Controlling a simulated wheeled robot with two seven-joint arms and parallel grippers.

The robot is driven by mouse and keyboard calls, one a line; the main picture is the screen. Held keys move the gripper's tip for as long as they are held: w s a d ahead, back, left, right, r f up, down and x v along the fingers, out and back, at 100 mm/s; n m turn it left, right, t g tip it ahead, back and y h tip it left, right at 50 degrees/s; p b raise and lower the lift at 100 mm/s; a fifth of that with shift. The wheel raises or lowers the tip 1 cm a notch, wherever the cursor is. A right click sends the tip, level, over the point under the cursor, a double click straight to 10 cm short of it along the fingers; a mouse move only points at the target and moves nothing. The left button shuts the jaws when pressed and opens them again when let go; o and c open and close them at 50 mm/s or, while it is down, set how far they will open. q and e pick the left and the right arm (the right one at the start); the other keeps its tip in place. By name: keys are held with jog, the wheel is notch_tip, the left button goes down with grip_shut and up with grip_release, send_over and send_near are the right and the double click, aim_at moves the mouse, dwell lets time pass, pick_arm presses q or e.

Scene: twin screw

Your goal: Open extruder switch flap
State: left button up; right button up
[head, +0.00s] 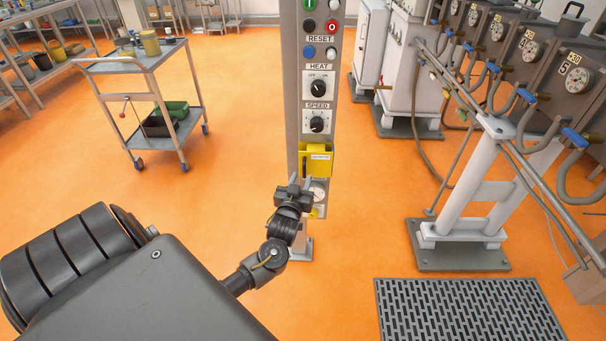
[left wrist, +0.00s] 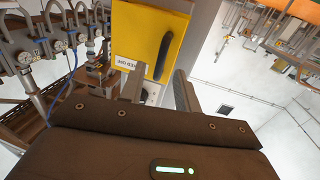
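The yellow extruder switch flap (head: 318,165) is on the front of the grey control column (head: 292,85), below the speed knob. It has a white label and a dark handle, and it looks shut. In the left wrist view the flap (left wrist: 145,30) fills the upper middle, with its black handle (left wrist: 165,57). My left gripper (head: 300,181) is just below and in front of the flap. In the left wrist view its two fingers (left wrist: 158,88) are apart with nothing seen between them. I cannot tell whether a finger touches the flap. My right gripper is in neither view.
The heat knob (head: 318,87) and speed knob (head: 317,124) are above the flap, and a gauge (head: 318,193) is below it. A grey trolley (head: 148,92) stands to the left. Machinery with pipes (head: 465,200) and a floor grate (head: 465,310) are to the right. Orange floor around the column is clear.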

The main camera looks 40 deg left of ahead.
aim_at(304, 172)
pick_arm(q)
jog(key=shift+x, duration=1.55)
grip_shut()
